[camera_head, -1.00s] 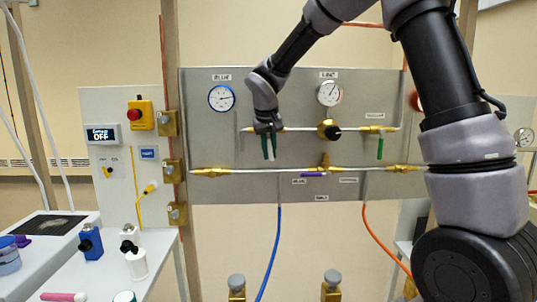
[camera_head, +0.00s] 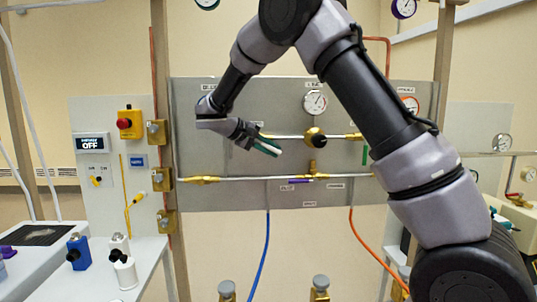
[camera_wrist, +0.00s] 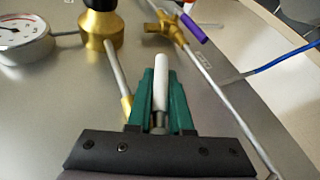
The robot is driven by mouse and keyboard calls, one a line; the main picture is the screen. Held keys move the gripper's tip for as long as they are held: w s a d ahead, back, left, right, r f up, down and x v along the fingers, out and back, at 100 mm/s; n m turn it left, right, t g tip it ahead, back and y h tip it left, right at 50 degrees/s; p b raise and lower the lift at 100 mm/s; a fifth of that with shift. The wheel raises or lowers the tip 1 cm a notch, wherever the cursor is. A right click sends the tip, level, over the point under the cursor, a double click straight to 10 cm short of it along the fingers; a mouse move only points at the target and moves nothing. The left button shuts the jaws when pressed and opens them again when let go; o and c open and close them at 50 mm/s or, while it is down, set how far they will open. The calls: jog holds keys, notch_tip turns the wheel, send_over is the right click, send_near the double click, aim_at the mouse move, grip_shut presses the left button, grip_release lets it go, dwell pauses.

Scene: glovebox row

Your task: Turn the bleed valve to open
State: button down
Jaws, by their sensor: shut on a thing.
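The valve panel (camera_head: 225,198) carries an upper pipe and a lower pipe. At the left end of the upper pipe, my gripper (camera_head: 268,147) is turned sideways, its green fingers pointing right and slightly down. In the wrist view the two green fingers (camera_wrist: 160,95) are shut on a pale, rod-like valve handle (camera_wrist: 161,80). Its tip sticks out between them. A brass fitting (camera_wrist: 127,106) shows beside the left finger. The valve body is mostly hidden by my gripper, and the panel labels are too small to read surely.
A white gauge (camera_head: 315,102) sits above a brass regulator with a black knob (camera_head: 316,137). A purple handle (camera_head: 298,182) is on the lower pipe, a green one (camera_head: 365,155) at right. Blue (camera_head: 262,250) and orange (camera_head: 372,255) hoses hang below.

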jog(key=shift+d+r+n+h, duration=0.2)
jog(key=shift+r+h, duration=0.15)
jog(key=shift+h, duration=0.25)
jog(key=shift+d+r+n+h, duration=0.1)
jog(key=shift+r+n+h, duration=0.1)
jog(key=shift+r+h, duration=0.3)
jog(key=shift+f+t, duration=0.15)
jog(key=shift+t, duration=0.15)
jog(key=c, duration=0.8)
grip_release()
jog(key=shift+c, duration=0.2)
jog(key=v, duration=1)
jog(key=shift+a, duration=0.45)
jog(key=shift+s, duration=0.1)
